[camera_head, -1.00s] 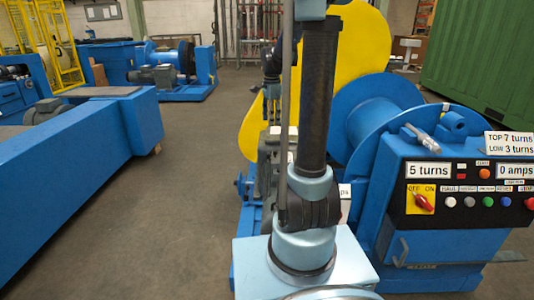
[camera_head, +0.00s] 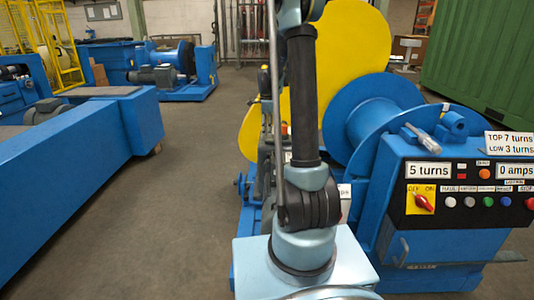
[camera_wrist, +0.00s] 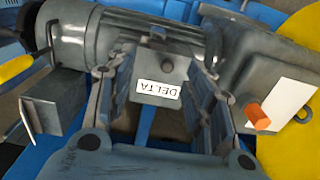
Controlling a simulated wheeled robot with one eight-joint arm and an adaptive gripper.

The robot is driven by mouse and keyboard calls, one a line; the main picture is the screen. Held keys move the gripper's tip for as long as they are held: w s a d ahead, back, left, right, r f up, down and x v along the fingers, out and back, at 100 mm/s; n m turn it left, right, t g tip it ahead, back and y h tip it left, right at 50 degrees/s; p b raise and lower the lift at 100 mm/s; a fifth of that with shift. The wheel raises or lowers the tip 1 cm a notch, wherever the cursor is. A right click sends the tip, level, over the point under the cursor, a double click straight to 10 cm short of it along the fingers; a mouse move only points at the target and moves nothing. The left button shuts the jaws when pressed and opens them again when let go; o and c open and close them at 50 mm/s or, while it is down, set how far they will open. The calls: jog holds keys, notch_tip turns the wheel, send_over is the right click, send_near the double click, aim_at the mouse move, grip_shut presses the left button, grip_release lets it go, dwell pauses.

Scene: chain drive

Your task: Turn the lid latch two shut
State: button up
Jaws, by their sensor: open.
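In the wrist view my gripper (camera_wrist: 157,80) is open. Its two dark fingers stand apart on either side of a grey box (camera_wrist: 162,60) with a white upside-down DELTA label (camera_wrist: 158,89). Nothing is held between them. I cannot tell which part is lid latch two; a small dark tab (camera_wrist: 160,38) shows at the box's far edge. Whether the fingers touch the box is unclear. In the head view my arm hides the gripper and most of the grey machinery behind it.
An orange knob (camera_wrist: 258,115) and a white plate (camera_wrist: 291,105) sit on a grey housing at right. A grey ribbed motor (camera_wrist: 125,30) lies beyond. The control panel (camera_head: 455,190) and blue drum (camera_head: 375,110) stand right of my arm; open floor (camera_head: 190,190) lies left.

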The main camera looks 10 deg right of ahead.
aim_at(268, 157)
notch_tip(268, 157, down, 12)
jog(key=shift+r, duration=0.1)
dwell(0.4)
jog(key=shift+c, duration=0.3)
jog(key=c, duration=1)
